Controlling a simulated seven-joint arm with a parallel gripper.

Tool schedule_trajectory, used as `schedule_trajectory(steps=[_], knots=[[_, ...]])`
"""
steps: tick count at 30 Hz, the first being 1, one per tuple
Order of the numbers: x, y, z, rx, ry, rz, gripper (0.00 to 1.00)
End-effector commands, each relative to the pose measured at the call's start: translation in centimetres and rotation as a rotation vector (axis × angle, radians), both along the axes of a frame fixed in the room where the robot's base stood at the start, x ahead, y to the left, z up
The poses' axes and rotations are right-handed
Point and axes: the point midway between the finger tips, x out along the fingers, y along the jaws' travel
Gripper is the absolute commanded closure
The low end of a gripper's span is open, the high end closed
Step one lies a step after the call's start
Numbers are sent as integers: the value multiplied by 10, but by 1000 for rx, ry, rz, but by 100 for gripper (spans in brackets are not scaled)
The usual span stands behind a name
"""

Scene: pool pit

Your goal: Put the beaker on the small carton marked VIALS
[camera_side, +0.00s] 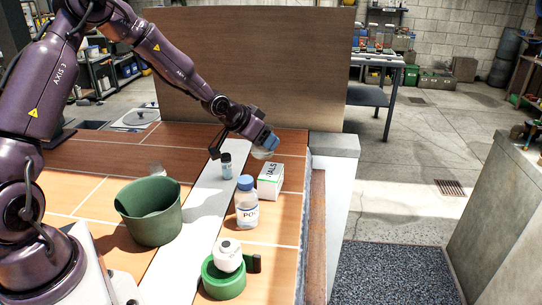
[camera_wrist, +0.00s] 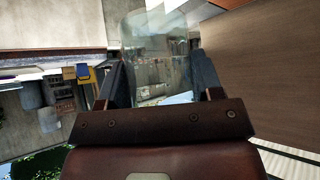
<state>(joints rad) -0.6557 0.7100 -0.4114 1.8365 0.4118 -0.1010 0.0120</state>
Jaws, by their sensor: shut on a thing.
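My gripper (camera_side: 264,141) is shut on the clear glass beaker (camera_side: 262,153), which hangs tilted below its fingers. In the wrist view, the beaker (camera_wrist: 155,50) is between the two fingers of my gripper (camera_wrist: 160,85). The small white carton marked VIALS (camera_side: 269,184) stands on the wooden table. The exact height gap cannot be told.
A small dark-capped vial (camera_side: 226,166) and a blue-capped bottle (camera_side: 246,203) stand near the carton. A green bucket (camera_side: 150,212) and a green tape roll (camera_side: 223,280) with a white item on it are nearer. A tall brown panel (camera_side: 255,65) rises behind the table.

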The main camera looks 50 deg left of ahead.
Motion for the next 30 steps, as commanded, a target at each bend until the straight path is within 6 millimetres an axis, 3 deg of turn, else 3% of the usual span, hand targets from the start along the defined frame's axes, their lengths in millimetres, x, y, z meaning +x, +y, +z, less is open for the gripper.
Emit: schedule_trajectory(steps=[3, 6, 12, 18, 29, 30], knots=[[16, 3, -21, -1, 1, -1, 63], [24, 6, -29, -1, -1, -1, 63], [32, 8, -40, 0, -1, -1, 63], [32, 8, -68, 0, 1, -1, 63], [32, 8, -72, 0, -1, 0, 63], [32, 8, -73, 1, -1, -1, 38]])
